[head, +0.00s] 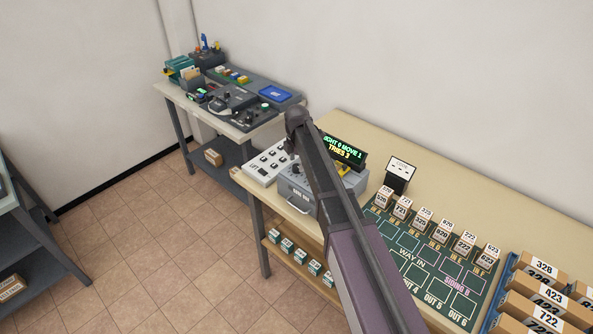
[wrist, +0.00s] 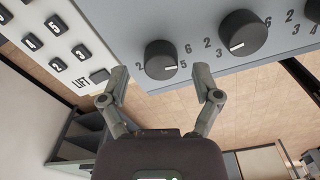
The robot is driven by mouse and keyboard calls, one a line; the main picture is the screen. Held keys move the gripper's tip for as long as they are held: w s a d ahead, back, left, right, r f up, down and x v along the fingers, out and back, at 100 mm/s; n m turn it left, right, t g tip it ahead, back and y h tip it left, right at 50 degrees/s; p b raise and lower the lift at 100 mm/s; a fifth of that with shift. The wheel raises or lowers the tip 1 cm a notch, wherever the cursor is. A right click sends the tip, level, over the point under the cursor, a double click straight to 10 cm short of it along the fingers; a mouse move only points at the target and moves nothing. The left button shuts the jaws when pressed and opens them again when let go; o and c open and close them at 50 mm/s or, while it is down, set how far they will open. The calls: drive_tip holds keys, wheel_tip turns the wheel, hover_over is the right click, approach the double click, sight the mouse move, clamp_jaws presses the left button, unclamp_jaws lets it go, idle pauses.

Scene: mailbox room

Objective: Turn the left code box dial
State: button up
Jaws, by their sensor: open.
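The grey code box (head: 296,196) stands on the wooden bench, partly hidden behind my arm in the head view. The gripper is not clearly seen in the head view.
A pale button panel (head: 266,166) marked LIFT stands left of the box. A lit display (head: 342,149) reading "TRIES 3" is behind it. A green board (head: 408,250) with several small numbered boxes lies to the right. Another equipment table (head: 232,110) stands at the back left.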

drive_tip(key=shift+f+b, duration=0.5)
drive_tip(key=shift+f, duration=0.25)
clamp_jaws()
